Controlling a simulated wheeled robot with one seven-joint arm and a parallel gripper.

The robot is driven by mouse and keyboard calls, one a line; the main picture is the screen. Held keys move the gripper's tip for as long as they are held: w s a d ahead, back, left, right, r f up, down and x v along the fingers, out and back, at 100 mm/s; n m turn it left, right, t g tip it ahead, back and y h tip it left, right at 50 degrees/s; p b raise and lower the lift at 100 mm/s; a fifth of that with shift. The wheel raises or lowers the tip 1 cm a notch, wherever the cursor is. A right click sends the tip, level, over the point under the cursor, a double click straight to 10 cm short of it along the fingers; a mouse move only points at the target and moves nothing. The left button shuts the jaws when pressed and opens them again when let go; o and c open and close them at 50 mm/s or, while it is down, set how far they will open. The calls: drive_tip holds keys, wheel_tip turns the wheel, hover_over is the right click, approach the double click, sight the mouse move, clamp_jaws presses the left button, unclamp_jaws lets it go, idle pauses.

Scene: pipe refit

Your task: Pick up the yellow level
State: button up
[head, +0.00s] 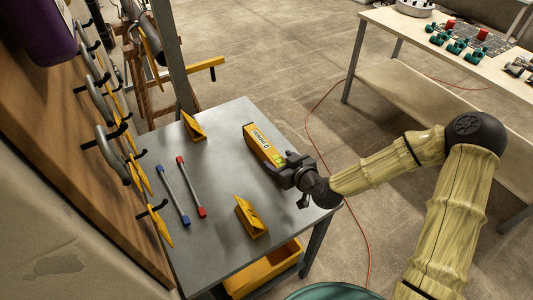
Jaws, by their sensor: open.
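The yellow level (259,143) lies on the grey metal table near its right edge. It is a yellow block with dark lettering and a greenish part near its front end. My gripper (284,170) is at the front right end of the level, with its jaws open. The dark fingers overlap that end in the picture and partly hide it. I cannot tell whether they touch the level or are around it.
The grey table (215,165) also holds a yellow wedge-like piece (193,126), another yellow block (250,216), a blue-ended rod (174,194) and a red-ended rod (191,186). A tool board (60,130) with hooks stands left. A yellow bin (266,272) sits below.

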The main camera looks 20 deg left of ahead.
sight(268, 148)
drive_tip(key=shift+x, duration=0.8)
drive_tip(key=shift+w+a+f, duration=0.15)
drive_tip(key=shift+w+a, duration=0.1)
drive_tip(key=shift+w, duration=0.2)
drive_tip(key=shift+w+a, duration=0.25)
drive_tip(key=shift+w, duration=0.15)
drive_tip(key=x, duration=0.3)
drive_tip(key=p+x, duration=0.1)
drive_tip(key=shift+w+a+r, duration=0.2)
drive_tip(key=shift+w, duration=0.05)
drive_tip(key=shift+c, duration=0.4)
drive_tip(key=c, duration=1.1)
drive_tip(key=shift+r, duration=0.15)
drive_tip(key=shift+c, duration=0.2)
